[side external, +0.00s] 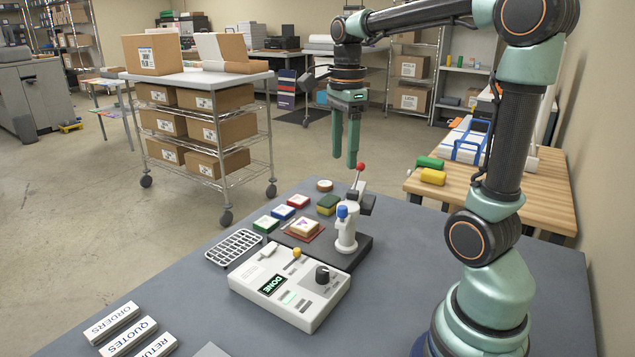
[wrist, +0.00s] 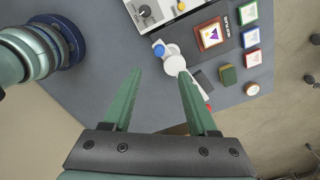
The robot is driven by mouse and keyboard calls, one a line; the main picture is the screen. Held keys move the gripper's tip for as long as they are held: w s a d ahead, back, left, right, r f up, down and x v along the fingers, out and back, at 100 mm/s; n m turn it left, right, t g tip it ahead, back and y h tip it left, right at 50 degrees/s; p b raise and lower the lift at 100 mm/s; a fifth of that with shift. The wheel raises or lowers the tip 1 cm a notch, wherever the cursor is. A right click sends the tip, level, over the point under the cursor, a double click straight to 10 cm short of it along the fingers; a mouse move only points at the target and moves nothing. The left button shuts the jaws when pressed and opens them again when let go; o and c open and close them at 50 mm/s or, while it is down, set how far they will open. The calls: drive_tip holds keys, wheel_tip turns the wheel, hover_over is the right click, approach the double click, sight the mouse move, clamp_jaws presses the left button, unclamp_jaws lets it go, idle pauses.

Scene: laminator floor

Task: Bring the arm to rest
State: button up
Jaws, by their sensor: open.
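My gripper (side external: 346,160) hangs with its fingers pointing down, above the far edge of the grey table (side external: 420,290). In the wrist view my gripper (wrist: 158,88) shows two green fingers spread apart, with nothing between them. Below it stands a white press (side external: 346,232) with a blue knob and a red-tipped lever, on a dark base. A small stacked piece with a purple emblem (side external: 304,228) lies on a red-brown square beside the press. The gripper is apart from all of these.
A white control box (side external: 290,287) has a screen reading DONE. Green, blue and red blocks (side external: 284,212), a sponge (side external: 327,204) and a white rack (side external: 234,247) lie nearby. Labelled blocks (side external: 130,336) are at front left. A wooden bench (side external: 545,190) stands right; a cart (side external: 205,85) stands behind.

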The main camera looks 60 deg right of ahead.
drive_tip(key=shift+r, duration=0.35)
drive_tip(key=s+a+f+n+t, duration=0.1)
drive_tip(key=a+n, duration=0.5)
drive_tip(key=n, duration=0.6)
drive_tip(key=s+a+f+n+t, duration=0.1)
drive_tip(key=a+f+n+t, duration=0.2)
drive_tip(key=a+n, duration=0.4)
drive_tip(key=n+t, duration=0.1)
drive_tip(key=n, duration=0.4)
drive_tip(key=shift+s+a+t, duration=0.3)
drive_tip(key=shift+s, duration=0.05)
